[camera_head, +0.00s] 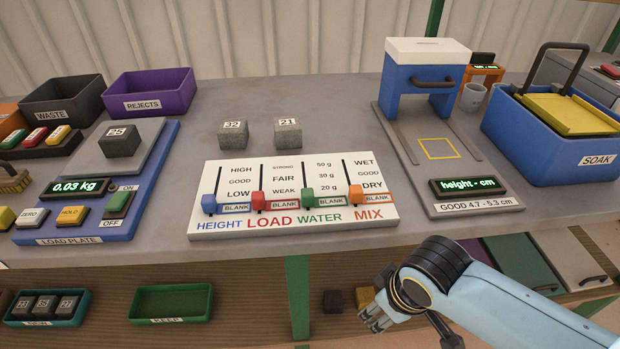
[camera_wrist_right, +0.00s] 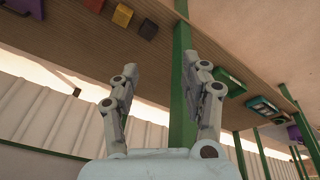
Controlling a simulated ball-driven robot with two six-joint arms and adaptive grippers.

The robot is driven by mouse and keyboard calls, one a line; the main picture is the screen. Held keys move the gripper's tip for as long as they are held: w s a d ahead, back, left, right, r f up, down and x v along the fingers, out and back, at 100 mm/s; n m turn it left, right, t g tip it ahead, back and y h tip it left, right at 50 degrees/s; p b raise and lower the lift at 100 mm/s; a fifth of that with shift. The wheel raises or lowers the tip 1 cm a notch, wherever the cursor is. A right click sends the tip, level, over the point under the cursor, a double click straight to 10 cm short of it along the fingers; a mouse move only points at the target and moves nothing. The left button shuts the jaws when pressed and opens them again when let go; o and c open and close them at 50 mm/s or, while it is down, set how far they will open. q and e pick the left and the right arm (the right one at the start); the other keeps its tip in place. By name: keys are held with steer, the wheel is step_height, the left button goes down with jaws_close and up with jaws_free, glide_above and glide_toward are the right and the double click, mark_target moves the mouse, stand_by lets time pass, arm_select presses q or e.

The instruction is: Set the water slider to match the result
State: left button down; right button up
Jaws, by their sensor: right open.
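A white slider board (camera_head: 290,197) lies on the bench with columns for HEIGHT, LOAD, WATER and MIX. The green water slider (camera_head: 307,196) is at the bottom of its slot, by the BLANK label and below the 20 g mark. The blue (camera_head: 209,204), red (camera_head: 258,200) and orange (camera_head: 356,197) sliders are also at the bottom. My right gripper (camera_head: 375,312) is in front of the bench edge, below and right of the board, touching nothing. In the right wrist view its fingers (camera_wrist_right: 170,85) are spread and empty. My left gripper is not in view.
Blocks 32 (camera_head: 233,134) and 21 (camera_head: 288,132) stand behind the board. The load plate (camera_head: 100,225) bears block 25 (camera_head: 119,141) and reads 0.03 kg. The height gauge (camera_head: 425,75) and blue SOAK bin (camera_head: 555,140) are right. A green KEEP tray (camera_head: 171,302) sits below.

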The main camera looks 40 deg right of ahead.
steer(key=w+a+r+n+t+p, duration=0.1)
steer(key=w+r+p, duration=0.1)
steer(key=r, duration=0.7)
steer(key=w+a+r+n+p, duration=0.1)
steer(key=r, duration=0.9)
steer(key=n+g+y, duration=0.1)
steer(key=n+y, duration=0.4)
steer(key=n, duration=0.4)
glide_toward(309, 191)
steer(key=x, duration=0.9)
steer(key=shift+a+f, duration=0.1)
steer(key=shift+f, duration=0.05)
jaws_close()
